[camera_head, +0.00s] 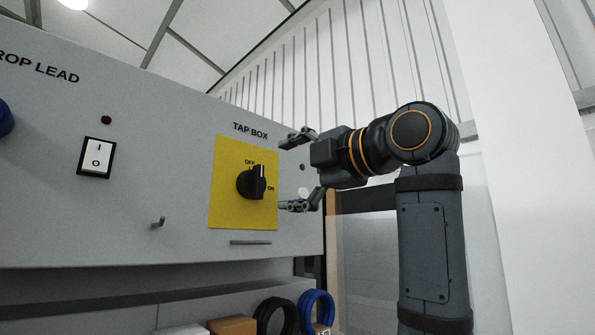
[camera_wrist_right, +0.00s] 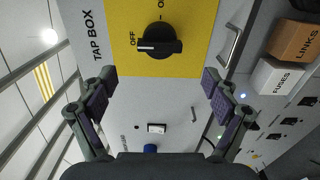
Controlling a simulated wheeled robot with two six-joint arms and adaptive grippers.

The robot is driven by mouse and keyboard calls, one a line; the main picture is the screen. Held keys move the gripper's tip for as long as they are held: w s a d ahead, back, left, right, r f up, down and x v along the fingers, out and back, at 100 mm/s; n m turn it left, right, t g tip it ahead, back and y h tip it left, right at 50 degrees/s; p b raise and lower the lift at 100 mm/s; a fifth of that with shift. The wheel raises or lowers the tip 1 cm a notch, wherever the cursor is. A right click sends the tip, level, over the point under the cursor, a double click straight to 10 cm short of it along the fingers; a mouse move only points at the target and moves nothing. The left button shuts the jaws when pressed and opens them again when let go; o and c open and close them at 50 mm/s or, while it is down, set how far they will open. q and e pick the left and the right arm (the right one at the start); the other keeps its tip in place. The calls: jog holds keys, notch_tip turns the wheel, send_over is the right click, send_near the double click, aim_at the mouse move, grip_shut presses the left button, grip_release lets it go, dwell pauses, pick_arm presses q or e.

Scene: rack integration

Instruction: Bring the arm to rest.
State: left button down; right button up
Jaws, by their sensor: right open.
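My right gripper (camera_head: 294,172) is in front of the panel, to the right of the yellow TAP BOX plate (camera_head: 228,160). Its fingers are spread wide and nothing is between them. The black rotary knob (camera_head: 252,183) sits on the plate, apart from the fingers. In the right wrist view, the knob (camera_wrist_right: 160,42) lies above the open fingers (camera_wrist_right: 158,78), and its white mark is on the OFF side. My right arm comes in from the right side, bent at a round joint. My left gripper is in neither view.
The grey panel (camera_head: 60,180) carries a rocker switch (camera_head: 96,157), a small peg (camera_head: 158,222) and a metal handle (camera_head: 250,242). Below are a black coil (camera_head: 276,316), a blue coil (camera_head: 316,308) and a brown box (camera_head: 232,325). LINKS (camera_wrist_right: 294,40) and FUSES (camera_wrist_right: 280,78) boxes show in the wrist view.

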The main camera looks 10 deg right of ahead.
jog(key=v, duration=0.2)
jog(key=shift+s+d, duration=0.15)
jog(key=shift+s, duration=0.2)
